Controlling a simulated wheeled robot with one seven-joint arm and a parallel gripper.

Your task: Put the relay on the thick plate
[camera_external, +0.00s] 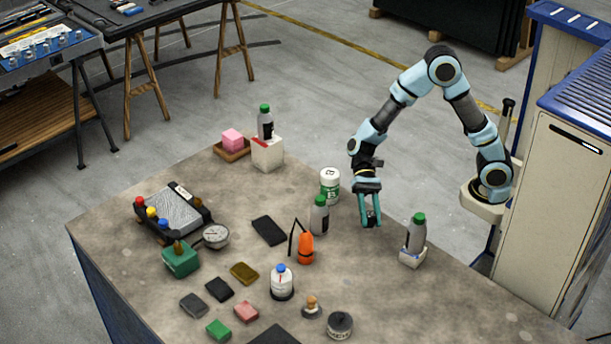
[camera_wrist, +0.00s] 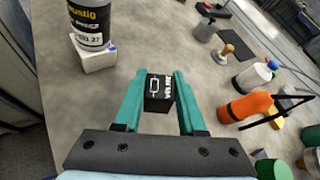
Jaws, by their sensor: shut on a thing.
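The relay (camera_wrist: 158,92) is a small black block with white print and a white symbol. It sits between the two teal fingers of my gripper (camera_wrist: 157,98), which is shut on it. In the external view my gripper (camera_external: 370,221) points down over the right part of the table, and the relay is mostly hidden by the fingers. Two dark flat plates lie on the table: one left of the middle (camera_external: 269,231) and one at the bottom edge (camera_external: 274,337). I cannot tell which is the thick plate.
A green-capped bottle (camera_external: 319,216) and white jar (camera_external: 330,184) stand left of my gripper. An orange bottle (camera_external: 305,248), blue-capped bottle (camera_external: 282,283), stamp (camera_external: 312,308) and several small blocks stand nearer the front.

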